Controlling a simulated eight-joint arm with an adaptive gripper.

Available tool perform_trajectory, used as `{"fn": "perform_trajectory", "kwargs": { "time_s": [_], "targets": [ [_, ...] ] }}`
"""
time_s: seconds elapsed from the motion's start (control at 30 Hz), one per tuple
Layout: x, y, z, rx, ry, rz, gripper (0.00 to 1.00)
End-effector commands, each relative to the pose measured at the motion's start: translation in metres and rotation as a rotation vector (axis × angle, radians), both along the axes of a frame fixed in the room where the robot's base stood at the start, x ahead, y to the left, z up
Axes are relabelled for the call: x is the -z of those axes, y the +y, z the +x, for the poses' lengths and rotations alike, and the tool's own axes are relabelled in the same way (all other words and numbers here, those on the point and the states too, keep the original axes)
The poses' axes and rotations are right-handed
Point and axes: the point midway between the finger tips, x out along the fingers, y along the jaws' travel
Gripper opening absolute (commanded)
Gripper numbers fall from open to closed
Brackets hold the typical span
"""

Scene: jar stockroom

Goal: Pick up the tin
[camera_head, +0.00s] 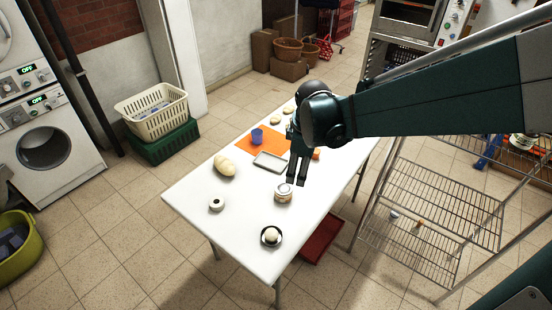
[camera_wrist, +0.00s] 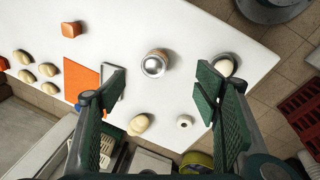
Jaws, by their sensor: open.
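The tin (camera_head: 283,194) is a short round can with a silvery top and a pale, pinkish-brown side. It stands upright on the white table (camera_head: 195,196). In the wrist view the tin (camera_wrist: 154,65) shows from above, beyond the fingertips and roughly between them. My gripper (camera_head: 297,183) hangs over the table, just behind the tin in the head view. In the wrist view its green-padded fingers (camera_wrist: 161,82) are spread wide with nothing between them. No touch with the tin shows.
A white ring-shaped roll (camera_head: 216,204), a small dark bowl with a pale round thing (camera_head: 271,236) and a bread-like lump (camera_head: 224,166) stand near the tin. Behind are a grey tray (camera_head: 270,161), an orange mat (camera_head: 250,145) and a blue cup (camera_head: 257,135). A wire rack (camera_head: 430,205) stands right.

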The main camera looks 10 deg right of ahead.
Motion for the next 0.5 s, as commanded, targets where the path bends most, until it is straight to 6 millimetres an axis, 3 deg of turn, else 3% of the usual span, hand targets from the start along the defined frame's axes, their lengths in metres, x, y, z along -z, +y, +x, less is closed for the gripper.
{"fn": "perform_trajectory", "kwargs": {
  "time_s": [0.5],
  "targets": [
    [0.061,0.021,0.048,-0.315,0.105,-0.054,0.62]
  ]
}}
